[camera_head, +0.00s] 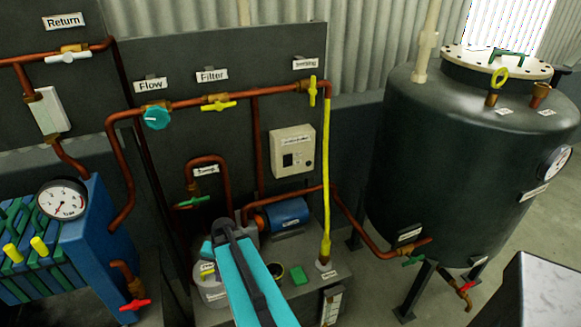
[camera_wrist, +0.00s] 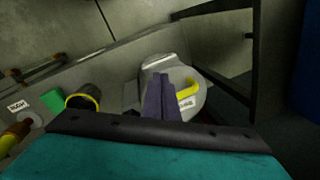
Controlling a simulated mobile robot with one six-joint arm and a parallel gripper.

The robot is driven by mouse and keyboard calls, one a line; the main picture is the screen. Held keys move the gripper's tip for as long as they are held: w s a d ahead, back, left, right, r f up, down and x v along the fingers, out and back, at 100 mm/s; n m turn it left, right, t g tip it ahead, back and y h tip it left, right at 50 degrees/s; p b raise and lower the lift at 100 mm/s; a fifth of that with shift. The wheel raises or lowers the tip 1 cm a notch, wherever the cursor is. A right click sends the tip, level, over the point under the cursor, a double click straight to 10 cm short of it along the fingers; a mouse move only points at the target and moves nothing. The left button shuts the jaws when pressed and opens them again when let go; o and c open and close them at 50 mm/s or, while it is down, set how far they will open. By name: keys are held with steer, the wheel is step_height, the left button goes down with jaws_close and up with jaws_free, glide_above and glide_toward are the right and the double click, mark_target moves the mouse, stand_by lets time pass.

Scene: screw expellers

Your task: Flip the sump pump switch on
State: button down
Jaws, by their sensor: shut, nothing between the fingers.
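A pale grey rounded housing (camera_wrist: 158,64) with a yellow lever (camera_wrist: 187,90) and a small label shows in the wrist view. What appears to be the same yellow lever (camera_head: 207,271) is beside my arm in the head view, low on the bench. The label is too blurred to read, so I cannot tell whether this is the sump pump switch. My gripper (camera_wrist: 159,80) is shut and empty. Its dark fingers overlap the housing in the wrist view, just left of the lever; contact cannot be told. In the head view my teal arm hides part of the bench there.
A beige control box (camera_head: 293,150) is on the back panel. A blue motor (camera_head: 284,214) and copper pipes stand behind my arm. A green block (camera_head: 298,275) and a yellow-rimmed black cup (camera_wrist: 84,98) are nearby. A large dark tank (camera_head: 450,150) stands right.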

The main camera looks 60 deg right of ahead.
steer(key=s+d+r+m+t+h, duration=0.2)
steer(key=d+r+m, duration=0.3)
steer(key=d+r, duration=0.8)
steer(key=s+d+r+m+t+h, duration=0.3)
steer(key=d+r, duration=0.6)
steer(key=d, duration=0.7)
steer(key=s+d+r+m+h, duration=0.1)
steer(key=s+d+r+m, duration=0.3)
steer(key=s+d+r, duration=0.2)
step_height(320, 180, up, 3)
steer(key=shift+s+d+f+b, duration=0.2)
steer(key=shift+d+b, duration=0.1)
steer(key=shift+d, duration=0.95)
steer(key=p, duration=0.3)
glide_toward(289, 166)
steer(key=shift+f, duration=1.85)
steer(key=shift+w+d+f+p, duration=0.15)
steer(key=shift+w+d, duration=0.15)
steer(key=shift+w, duration=0.25)
steer(key=shift+w+d+f+p, duration=0.1)
steer(key=shift+w+d+p, duration=0.15)
steer(key=shift+w, duration=0.25)
steer(key=shift+w+d+p, duration=0.1)
steer(key=shift+w+d, duration=0.25)
steer(key=shift+w, duration=0.2)
